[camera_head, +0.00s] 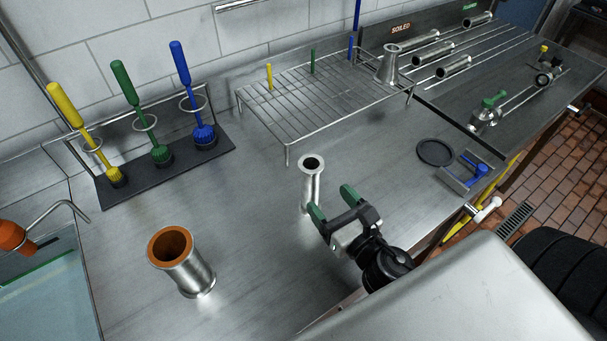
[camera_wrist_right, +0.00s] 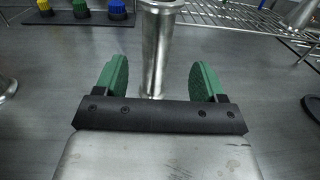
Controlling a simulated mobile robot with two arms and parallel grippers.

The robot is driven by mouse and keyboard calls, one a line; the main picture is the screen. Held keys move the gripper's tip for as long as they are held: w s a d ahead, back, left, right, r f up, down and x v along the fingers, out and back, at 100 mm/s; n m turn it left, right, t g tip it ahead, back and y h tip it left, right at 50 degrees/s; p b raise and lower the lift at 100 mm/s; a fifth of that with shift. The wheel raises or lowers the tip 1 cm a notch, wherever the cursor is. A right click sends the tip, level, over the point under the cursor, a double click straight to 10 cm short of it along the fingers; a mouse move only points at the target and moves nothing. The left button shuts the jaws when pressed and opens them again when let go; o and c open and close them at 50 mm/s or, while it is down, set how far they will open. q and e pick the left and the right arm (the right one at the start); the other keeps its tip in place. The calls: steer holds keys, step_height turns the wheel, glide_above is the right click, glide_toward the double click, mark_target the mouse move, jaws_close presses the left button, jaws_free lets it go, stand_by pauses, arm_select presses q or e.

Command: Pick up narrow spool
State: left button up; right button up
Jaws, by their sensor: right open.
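The narrow spool (camera_head: 311,188) is a slim, upright steel tube with flanged ends, standing on the steel counter. My right gripper (camera_head: 333,202) is open, with green finger pads close to the spool on its near right side. In the right wrist view the spool (camera_wrist_right: 157,50) stands upright between the two open fingers (camera_wrist_right: 157,80), with a visible gap to each pad. Its top is cut off by that view's upper edge. My left gripper is not in view.
A wider spool with an orange-brown inside (camera_head: 182,262) stands at the front left. A brush rack (camera_head: 165,165) and a wire rack (camera_head: 320,88) are behind. A black ring (camera_head: 435,152) lies to the right. Bare counter surrounds the narrow spool.

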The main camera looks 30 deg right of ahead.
mark_target(318, 186)
steer(key=w, duration=0.1)
steer(key=w+p, duration=0.1)
steer(key=w, duration=0.1)
steer(key=shift+a+r, duration=0.15)
steer(key=shift+w, duration=0.3)
steer(key=w, duration=0.1)
steer(key=w+p, duration=0.1)
steer(key=w, duration=0.1)
steer(key=w+p, duration=0.1)
steer(key=shift+w+a, duration=0.2)
steer(key=shift+a, duration=0.2)
steer(key=shift+w, duration=0.4)
steer(key=shift+s, duration=0.1)
steer(key=c, duration=1)
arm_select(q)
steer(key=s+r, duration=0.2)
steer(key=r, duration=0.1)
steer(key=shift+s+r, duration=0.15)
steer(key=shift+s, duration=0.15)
arm_select(e)
steer(key=shift+c, duration=0.6)
